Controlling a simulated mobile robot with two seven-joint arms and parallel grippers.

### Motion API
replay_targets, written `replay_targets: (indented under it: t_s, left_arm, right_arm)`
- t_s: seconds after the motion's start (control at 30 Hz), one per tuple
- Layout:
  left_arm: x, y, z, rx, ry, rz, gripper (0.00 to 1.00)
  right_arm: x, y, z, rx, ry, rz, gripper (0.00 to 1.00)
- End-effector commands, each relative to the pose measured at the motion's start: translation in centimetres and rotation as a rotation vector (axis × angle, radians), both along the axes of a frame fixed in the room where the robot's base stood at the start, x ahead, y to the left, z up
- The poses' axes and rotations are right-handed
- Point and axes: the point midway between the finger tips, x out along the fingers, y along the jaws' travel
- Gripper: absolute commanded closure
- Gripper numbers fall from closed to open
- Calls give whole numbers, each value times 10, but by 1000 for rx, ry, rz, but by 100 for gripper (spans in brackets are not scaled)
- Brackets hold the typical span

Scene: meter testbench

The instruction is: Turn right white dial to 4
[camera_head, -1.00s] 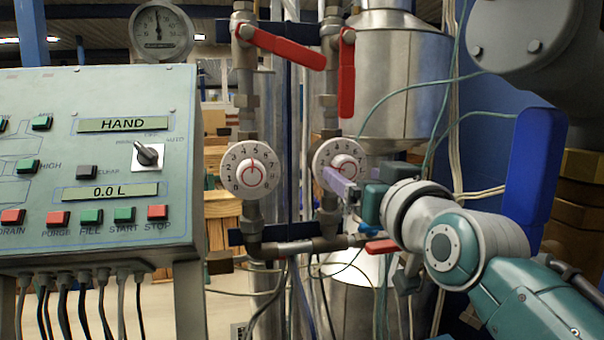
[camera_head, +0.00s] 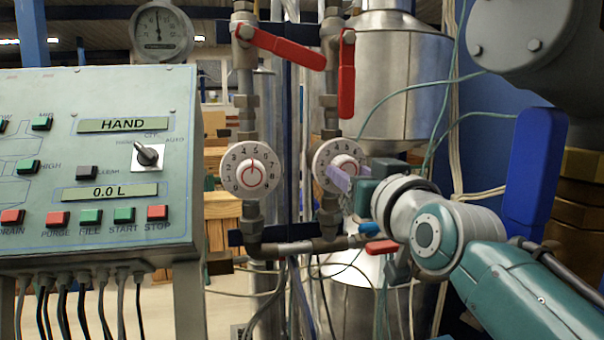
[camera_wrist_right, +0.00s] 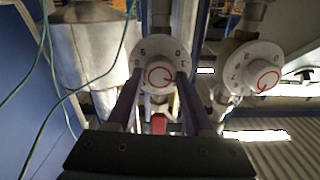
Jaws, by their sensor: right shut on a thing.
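The right white dial (camera_head: 322,156) sits on the right-hand vertical pipe, with a red-ringed centre knob. Digits around 4, 5 and 6 show near its top; its lower right is hidden by my gripper. My right gripper (camera_head: 338,178) reaches in from the right, its pale purple fingers at the dial's knob. In the right wrist view the dial (camera_wrist_right: 160,51) appears inverted, with one finger on each side of the knob; the gripper is shut on it. The pointer's exact reading is too small to tell. My left gripper is not in view.
A similar left white dial (camera_head: 251,170) is close by on the left pipe. A control panel (camera_head: 100,180) fills the left. Thin cables hang around the tank.

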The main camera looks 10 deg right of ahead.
Motion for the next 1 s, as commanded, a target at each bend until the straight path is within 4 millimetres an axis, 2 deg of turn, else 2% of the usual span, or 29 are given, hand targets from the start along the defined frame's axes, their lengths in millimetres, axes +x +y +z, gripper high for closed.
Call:
replay_targets:
  t_s: [0.03,0.27,0.67,1.0]
  left_arm:
    - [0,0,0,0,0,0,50]
    - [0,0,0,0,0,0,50]
    - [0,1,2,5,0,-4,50]
    - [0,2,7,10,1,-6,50]
  right_arm:
    - [0,0,0,0,0,-1,74]
    - [0,0,0,0,0,-1,100]
    - [0,0,0,59,2,0,100]
    - [0,0,1,308,9,-1,100]
